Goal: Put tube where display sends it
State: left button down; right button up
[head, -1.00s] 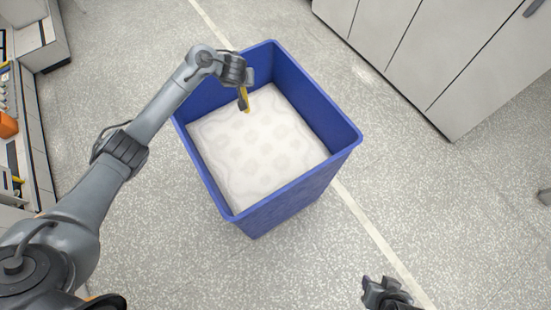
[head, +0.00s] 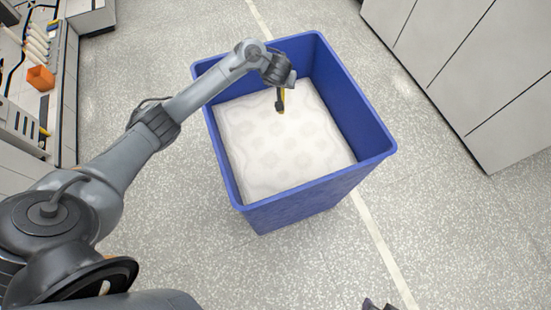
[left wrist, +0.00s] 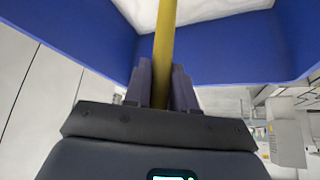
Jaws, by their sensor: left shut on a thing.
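My left gripper (head: 281,104) reaches over the blue bin (head: 268,216) and points down inside its rim. In the left wrist view the left gripper (left wrist: 161,90) is shut on a yellow tube (left wrist: 166,40), with a finger on each side of it. The tube extends away from the fingers toward the white lining of the bin. In the head view only a thin yellow strip of the tube shows at the fingers. My right gripper shows only as a small dark tip (head: 376,304) at the bottom edge, and its fingers are mostly cut off. No display can be read.
The bin holds a white, quilted-looking surface (head: 285,150). A bench at the far left carries an orange box (head: 40,78) and several pale tubes (head: 38,40). Grey cabinets (head: 470,60) stand at the upper right. The speckled floor around the bin is clear.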

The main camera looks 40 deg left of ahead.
pick_arm(q)
jog(key=shift+f+b, duration=0.3)
jog(key=c, duration=0.8)
grip_release()
jog(key=shift+c, duration=0.2)
jog(key=p+v, duration=0.8)
jog(key=v, duration=0.2)
jog(key=shift+r, duration=0.35)
jog(key=shift+s+d, duration=0.15)
jog(key=shift+d, duration=0.1)
